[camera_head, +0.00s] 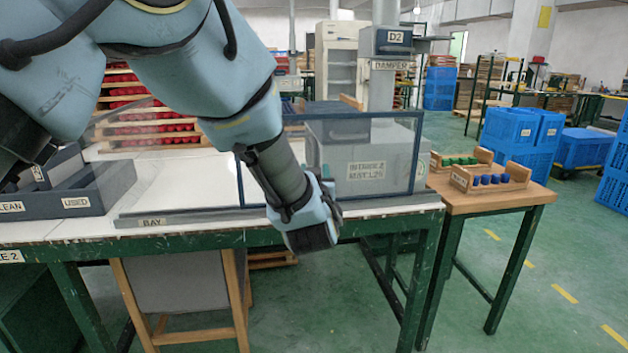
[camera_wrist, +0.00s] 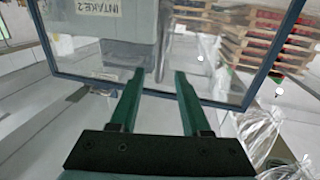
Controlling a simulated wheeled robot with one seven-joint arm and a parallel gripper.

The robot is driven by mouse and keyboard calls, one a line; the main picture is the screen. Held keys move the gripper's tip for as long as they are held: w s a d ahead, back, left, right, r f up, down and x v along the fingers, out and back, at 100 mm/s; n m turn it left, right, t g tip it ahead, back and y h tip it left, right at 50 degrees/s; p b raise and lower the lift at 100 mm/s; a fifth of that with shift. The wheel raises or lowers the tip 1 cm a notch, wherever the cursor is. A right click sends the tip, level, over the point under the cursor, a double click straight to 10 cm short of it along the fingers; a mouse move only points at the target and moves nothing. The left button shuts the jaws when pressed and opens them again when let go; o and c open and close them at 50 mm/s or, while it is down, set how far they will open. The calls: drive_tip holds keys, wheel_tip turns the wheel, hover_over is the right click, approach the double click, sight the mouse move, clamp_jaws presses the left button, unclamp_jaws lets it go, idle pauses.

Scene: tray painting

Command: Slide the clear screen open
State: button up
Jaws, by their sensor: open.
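The clear screen (camera_head: 385,165) is a see-through pane in a dark blue frame, standing upright along the front of the table at the right part of the bay. A grey box labelled INTAKE 2 (camera_head: 352,160) shows through it. My arm crosses in front of the screen's left part. In the wrist view the screen (camera_wrist: 212,60) fills the upper part, its lower frame bar running behind the fingers. My gripper (camera_wrist: 159,76) has its two green fingers apart with nothing between them. Its tips overlap the screen in that view; I cannot tell whether they touch.
A rail labelled BAY (camera_head: 185,221) runs along the table's front edge. Left are dark trays (camera_head: 105,188) marked CLEAN and USED and racks of red items (camera_head: 150,128). A wooden side table (camera_head: 500,198) with green and blue items stands right.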

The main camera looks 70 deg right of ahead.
drive_tip(key=shift+v, duration=1.55)
